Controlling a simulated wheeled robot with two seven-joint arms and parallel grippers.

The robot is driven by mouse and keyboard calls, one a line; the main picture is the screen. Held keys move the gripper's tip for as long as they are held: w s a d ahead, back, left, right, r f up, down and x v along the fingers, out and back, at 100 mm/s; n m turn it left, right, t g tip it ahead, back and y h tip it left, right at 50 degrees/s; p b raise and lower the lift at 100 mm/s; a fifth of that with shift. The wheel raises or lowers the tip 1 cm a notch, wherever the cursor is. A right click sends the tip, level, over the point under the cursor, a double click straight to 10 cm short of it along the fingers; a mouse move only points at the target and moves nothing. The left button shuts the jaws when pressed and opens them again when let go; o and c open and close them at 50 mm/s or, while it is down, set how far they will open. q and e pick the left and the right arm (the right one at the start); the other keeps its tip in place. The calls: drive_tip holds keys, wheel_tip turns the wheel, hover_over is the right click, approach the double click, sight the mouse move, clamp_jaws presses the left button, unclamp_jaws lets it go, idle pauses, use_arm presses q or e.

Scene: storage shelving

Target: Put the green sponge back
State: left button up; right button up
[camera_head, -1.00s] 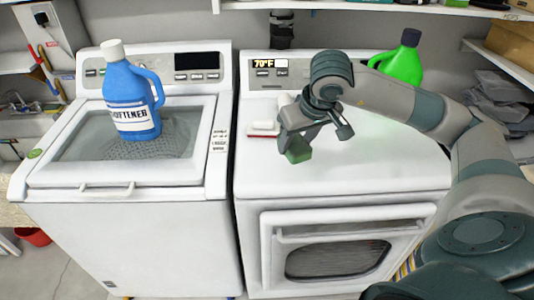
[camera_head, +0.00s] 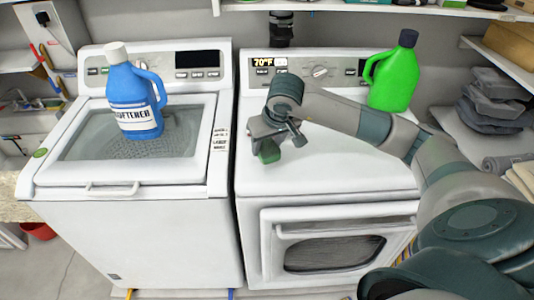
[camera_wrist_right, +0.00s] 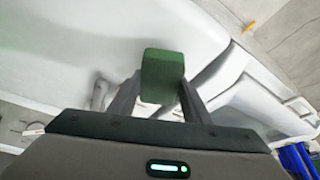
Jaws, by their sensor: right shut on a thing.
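The green sponge (camera_head: 268,153) is a small block held in my right gripper (camera_head: 273,143), above the left part of the white dryer's top (camera_head: 340,165). In the right wrist view the sponge (camera_wrist_right: 162,72) sits between the two fingers of the right gripper (camera_wrist_right: 160,92), which is shut on it. It sticks out past the fingertips. I cannot tell whether the sponge touches the dryer top. My left gripper is not in view.
A green jug (camera_head: 394,78) stands at the dryer's back right, behind my right arm. A blue softener bottle (camera_head: 133,95) stands on the washer lid (camera_head: 85,150) at left. Shelves (camera_head: 495,150) hold folded grey cloths (camera_head: 495,100) at right.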

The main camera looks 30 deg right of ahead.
wheel_tip(320, 180, down, 2)
drive_tip(key=shift+f+p, duration=0.15)
drive_tip(key=shift+p, duration=0.6)
drive_tip(key=shift+f, duration=0.7)
drive_tip(key=shift+f, duration=0.25)
drive_tip(key=o, duration=1)
drive_tip(key=shift+r, duration=0.1)
drive_tip(key=shift+c, duration=0.2)
drive_tip(key=shift+r, duration=0.1)
